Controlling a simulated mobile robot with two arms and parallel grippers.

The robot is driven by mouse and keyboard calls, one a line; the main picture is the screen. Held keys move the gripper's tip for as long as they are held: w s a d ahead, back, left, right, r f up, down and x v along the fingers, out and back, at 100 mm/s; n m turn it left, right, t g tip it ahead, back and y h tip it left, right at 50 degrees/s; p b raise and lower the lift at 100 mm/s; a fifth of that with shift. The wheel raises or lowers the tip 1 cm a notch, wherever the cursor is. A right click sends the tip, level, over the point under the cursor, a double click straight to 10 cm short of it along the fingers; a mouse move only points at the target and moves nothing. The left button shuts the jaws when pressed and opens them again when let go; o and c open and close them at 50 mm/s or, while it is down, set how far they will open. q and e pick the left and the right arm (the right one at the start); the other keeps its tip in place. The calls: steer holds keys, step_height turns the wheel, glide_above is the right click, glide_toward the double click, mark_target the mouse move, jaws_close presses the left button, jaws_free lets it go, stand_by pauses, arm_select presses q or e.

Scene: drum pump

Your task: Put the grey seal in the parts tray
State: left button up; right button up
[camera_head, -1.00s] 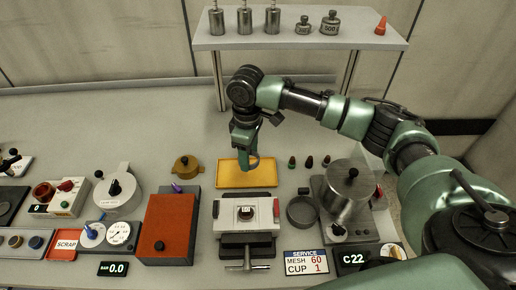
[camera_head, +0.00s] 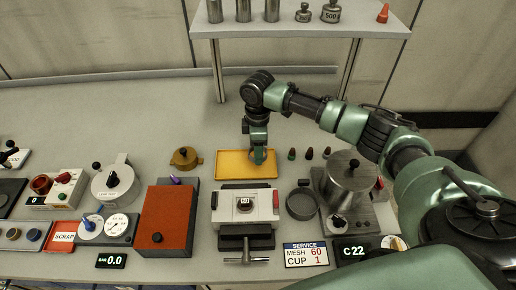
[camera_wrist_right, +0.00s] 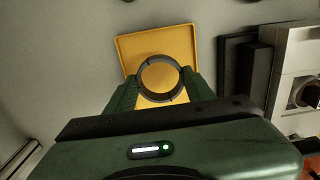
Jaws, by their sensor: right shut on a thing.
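The grey seal, a dark ring (camera_wrist_right: 143,88), is between the fingertips of my right gripper (camera_wrist_right: 160,82) in the right wrist view. The gripper is shut on it. Behind the ring is the yellow parts tray (camera_wrist_right: 128,47), seen through its opening. In the head view the right gripper (camera_head: 258,157) is over the right part of the tray (camera_head: 228,173). The seal is too small to make out there. Whether it touches the tray floor I cannot tell. My left gripper is not in view.
A vice (camera_head: 245,222) stands in front of the tray. An orange-red box (camera_head: 167,215) is to its left, and a grey dish (camera_head: 301,204) and metal pot (camera_head: 349,180) to the right. Small dark cones (camera_head: 309,153) stand just right of the tray. A shelf (camera_head: 300,32) is behind.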

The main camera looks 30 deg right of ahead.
stand_by(0.6)
steer(key=shift+p, duration=0.6)
steer(key=shift+f, duration=0.45)
steer(key=shift+f, duration=0.25)
steer(key=shift+f, duration=0.85)
steer(key=shift+f, duration=0.35)
stand_by(1.0)
steer(key=shift+f, duration=0.15)
stand_by(0.8)
